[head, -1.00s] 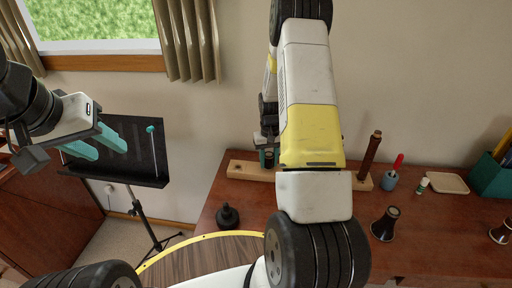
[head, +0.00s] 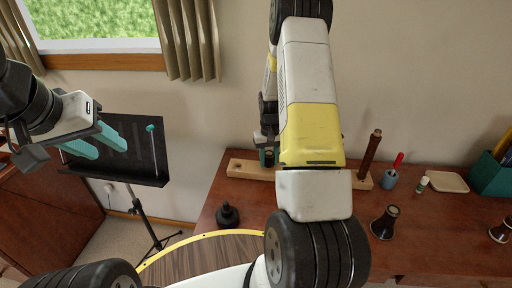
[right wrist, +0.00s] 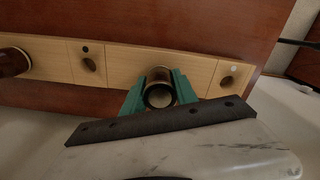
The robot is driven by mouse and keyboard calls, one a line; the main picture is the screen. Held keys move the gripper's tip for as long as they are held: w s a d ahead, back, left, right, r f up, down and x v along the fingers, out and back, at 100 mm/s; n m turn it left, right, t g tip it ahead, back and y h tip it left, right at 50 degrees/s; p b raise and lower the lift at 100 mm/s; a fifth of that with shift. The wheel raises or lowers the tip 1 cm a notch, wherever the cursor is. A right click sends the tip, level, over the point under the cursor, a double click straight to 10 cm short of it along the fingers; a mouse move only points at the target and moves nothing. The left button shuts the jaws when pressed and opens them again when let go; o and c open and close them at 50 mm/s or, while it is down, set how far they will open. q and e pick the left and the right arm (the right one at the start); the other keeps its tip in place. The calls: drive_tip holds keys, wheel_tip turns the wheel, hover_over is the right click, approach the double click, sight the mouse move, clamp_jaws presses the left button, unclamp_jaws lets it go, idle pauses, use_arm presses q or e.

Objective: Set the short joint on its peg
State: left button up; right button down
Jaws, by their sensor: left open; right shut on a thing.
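The short joint (right wrist: 160,92), dark with a pale metal ring at its open end, is between the teal fingers of my right gripper (right wrist: 160,97) in the right wrist view. The joint is over the pale wooden peg rack (right wrist: 205,70); whether it sits on a peg is hidden. In the head view my forearm covers much of the rack (head: 242,170), and a dark end of the joint (head: 269,158) shows beside the right gripper (head: 263,150). My left gripper (head: 110,146) is open and empty at the left, before the music stand.
A long dark joint (head: 371,150) stands at the rack's right end. A dark bell piece (head: 384,223), a blue pot (head: 390,180), a tray (head: 447,182) and a teal box (head: 489,178) are to the right. A black object (head: 228,216) stands in front of the rack.

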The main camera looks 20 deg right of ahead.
drive_tip(key=shift+f, duration=0.45)
idle(0.5)
drive_tip(key=c, duration=0.9)
unclamp_jaws()
wheel_tip(320, 180, up, 8)
drive_tip(key=shift+f, duration=0.1)
